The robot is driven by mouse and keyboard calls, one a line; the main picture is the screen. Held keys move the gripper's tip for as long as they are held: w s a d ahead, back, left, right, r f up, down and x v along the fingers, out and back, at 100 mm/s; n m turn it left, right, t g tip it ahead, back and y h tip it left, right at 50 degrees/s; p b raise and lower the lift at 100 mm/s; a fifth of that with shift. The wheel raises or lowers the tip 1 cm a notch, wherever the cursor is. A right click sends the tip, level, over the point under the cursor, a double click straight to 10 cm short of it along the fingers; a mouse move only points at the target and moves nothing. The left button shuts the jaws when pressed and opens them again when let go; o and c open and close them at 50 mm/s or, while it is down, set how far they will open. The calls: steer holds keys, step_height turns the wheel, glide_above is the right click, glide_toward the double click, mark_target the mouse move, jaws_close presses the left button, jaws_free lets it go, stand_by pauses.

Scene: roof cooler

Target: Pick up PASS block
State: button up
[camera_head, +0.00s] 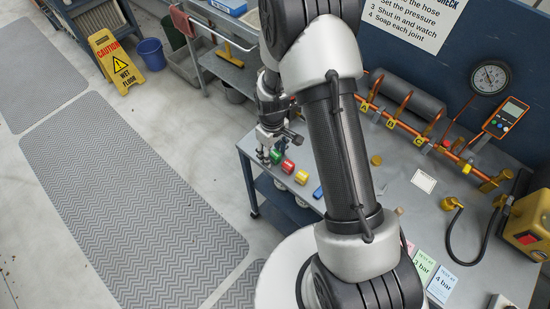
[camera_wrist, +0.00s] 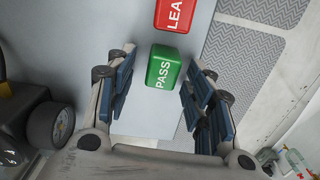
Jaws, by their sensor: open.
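The green PASS block (camera_wrist: 163,72) shows in the wrist view between and just beyond the fingertips of my gripper (camera_wrist: 160,80). It lies on the grey bench top, and its white lettering faces the camera. In the head view the PASS block (camera_head: 276,156) is small, close to my gripper (camera_head: 264,153) at the bench's left edge. My gripper is open, with a finger on either side of the block's near end. I cannot tell whether a finger touches it. The red block lettered LEA (camera_wrist: 174,14) lies just beyond it, its lettering cut off by the frame.
In the head view the red block (camera_head: 288,166), a yellow block (camera_head: 301,177) and a blue block (camera_head: 318,192) lie in a row beside the green one. A copper pipe rig (camera_head: 425,140) with a gauge (camera_head: 490,78) stands at the back. A caution sign (camera_head: 115,62) stands on the floor.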

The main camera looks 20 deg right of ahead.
steer(key=shift+c, duration=0.4)
steer(key=c, duration=1.1)
